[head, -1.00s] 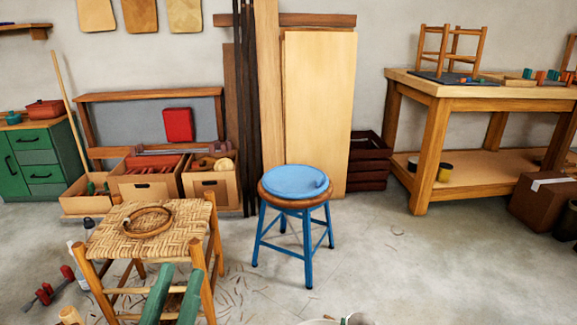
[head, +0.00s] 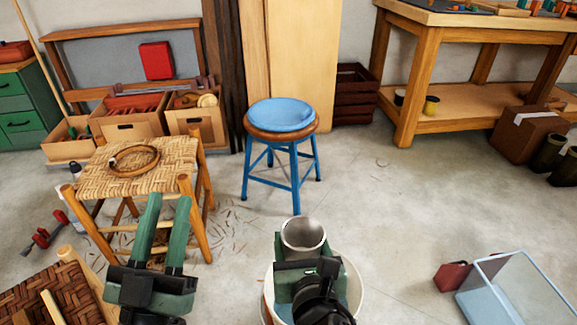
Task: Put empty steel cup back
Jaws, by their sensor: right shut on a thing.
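The steel cup (head: 303,234) is a grey metal cylinder at the lower middle of the head view, with its open mouth showing. My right gripper (head: 304,262) is shut on the cup and holds it above a white bucket (head: 268,290). My gripper hides most of the bucket and the cup's lower part. My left gripper (head: 168,200) is open and empty, its two green fingers apart in front of the woven stool. A blue round-topped stool (head: 281,114) stands beyond the cup.
A woven-seat stool (head: 150,150) with a ring on it stands at the left. A dark woven seat (head: 45,300) is at the lower left. A blue-framed clear panel (head: 515,285) and a small red box (head: 453,276) are at the lower right. The floor right of the blue stool is clear.

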